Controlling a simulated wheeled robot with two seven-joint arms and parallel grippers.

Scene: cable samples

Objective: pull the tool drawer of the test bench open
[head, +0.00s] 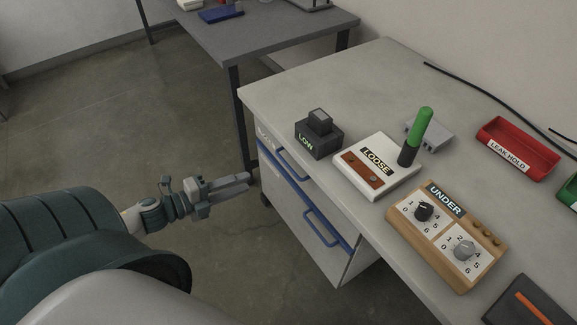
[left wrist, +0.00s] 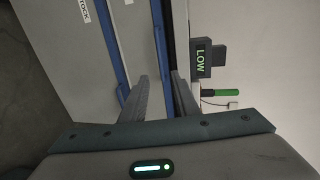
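The test bench (head: 300,80) stands at the right in the head view. Its front has a blue upper handle (head: 292,163), a blue lower handle (head: 321,228) and a long blue strip. A label on the upper front is too small to read. My left gripper (head: 242,183) is left of the bench front, apart from the handles in the head view. Blue bars (left wrist: 112,45) run beyond the fingertips there. My right gripper is not in view.
On the bench top stand a dark LOW block (head: 319,138), a white LOOSE box (head: 372,165) with a green-handled tool (head: 417,135), a wooden UNDER box (head: 446,235) and a red LEAK HOLD tray (head: 517,148). A grey table (head: 260,32) stands behind. The floor left of the bench is clear.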

